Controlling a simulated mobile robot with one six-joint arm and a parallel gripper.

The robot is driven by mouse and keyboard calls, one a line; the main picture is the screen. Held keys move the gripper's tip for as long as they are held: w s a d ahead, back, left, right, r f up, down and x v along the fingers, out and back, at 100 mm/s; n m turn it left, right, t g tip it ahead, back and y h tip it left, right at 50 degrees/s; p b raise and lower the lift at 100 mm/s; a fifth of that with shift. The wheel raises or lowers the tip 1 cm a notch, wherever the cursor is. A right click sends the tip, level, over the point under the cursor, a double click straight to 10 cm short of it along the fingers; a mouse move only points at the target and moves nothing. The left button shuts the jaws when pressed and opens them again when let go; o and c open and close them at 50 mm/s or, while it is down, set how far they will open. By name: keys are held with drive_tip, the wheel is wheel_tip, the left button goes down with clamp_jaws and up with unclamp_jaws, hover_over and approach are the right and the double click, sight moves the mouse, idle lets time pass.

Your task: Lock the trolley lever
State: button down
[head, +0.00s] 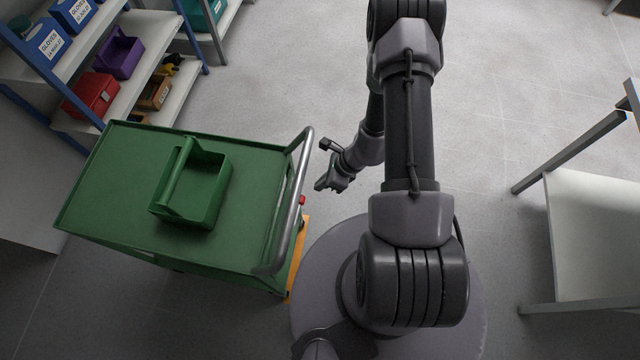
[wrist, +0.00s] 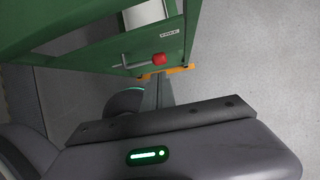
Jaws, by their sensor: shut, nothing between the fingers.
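The green trolley (head: 110,190) stands left of my arm, its grey push handle (head: 292,205) on the side facing me. The trolley lever shows as a small red knob (head: 302,200) below the handle. In the wrist view the lever is a thin metal rod (wrist: 130,64) lying roughly level, with its red knob (wrist: 159,59) at the right end, against the green frame. My gripper (head: 322,186) is shut and empty, just right of the handle. In the wrist view its fingertips (wrist: 162,76) appear just below the knob. I cannot tell whether they touch it.
A green open tote (head: 215,205) sits on the trolley top. An orange piece (head: 299,258) shows low at the trolley's near side. A shelf (head: 130,105) with bins stands at upper left, and a white table (head: 590,235) at right. The floor behind my arm is clear.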

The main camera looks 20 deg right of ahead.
sight(303, 198)
drive_tip(key=b+x, duration=0.2)
drive_tip(key=x, duration=0.8)
drive_tip(key=shift+f+b, duration=0.1)
drive_tip(key=shift+b, duration=0.3)
